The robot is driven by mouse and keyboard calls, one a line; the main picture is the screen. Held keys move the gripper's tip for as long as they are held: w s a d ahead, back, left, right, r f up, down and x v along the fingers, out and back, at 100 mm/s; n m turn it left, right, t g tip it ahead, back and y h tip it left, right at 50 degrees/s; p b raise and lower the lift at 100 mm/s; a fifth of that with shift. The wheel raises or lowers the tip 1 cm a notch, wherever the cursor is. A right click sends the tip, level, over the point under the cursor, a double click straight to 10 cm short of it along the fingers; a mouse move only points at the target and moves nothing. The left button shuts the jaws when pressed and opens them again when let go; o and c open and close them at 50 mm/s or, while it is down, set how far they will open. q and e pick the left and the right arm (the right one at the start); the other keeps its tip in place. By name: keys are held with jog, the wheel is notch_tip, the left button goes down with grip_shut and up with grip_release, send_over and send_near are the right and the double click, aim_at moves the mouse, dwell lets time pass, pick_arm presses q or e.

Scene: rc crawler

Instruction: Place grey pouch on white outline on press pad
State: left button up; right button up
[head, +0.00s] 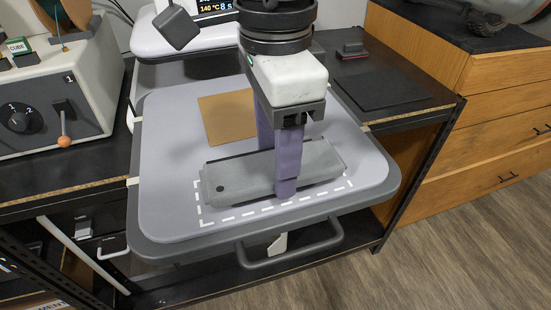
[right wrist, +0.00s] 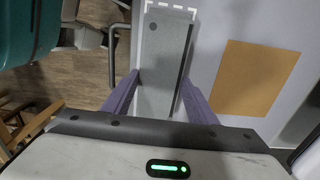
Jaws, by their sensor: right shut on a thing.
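The grey pouch (head: 228,178) is a long flat piece with a dark round spot near its left end. It lies on or just above the press pad (head: 165,130), inside the dashed white outline (head: 266,209) at the pad's front. My right gripper (head: 281,188) reaches down from above and is shut on the pouch near its middle, one purple finger on each long side. In the right wrist view the pouch (right wrist: 165,60) runs away between both fingers, with white dashes (right wrist: 170,5) at its far end. The left gripper is not in view.
A tan square sheet (head: 228,115) lies flat on the pad behind the pouch. The press head with a display (head: 210,8) stands at the back. A grey handle (head: 290,250) juts from the pad's front. A control box (head: 50,100) stands at left; a black mat (head: 380,88) lies at right.

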jog(key=shift+f, duration=0.95)
jog(key=o, duration=1.1)
jog(key=shift+c, duration=0.2)
notch_tip(320, 180, up, 12)
jog(key=shift+r, duration=0.15)
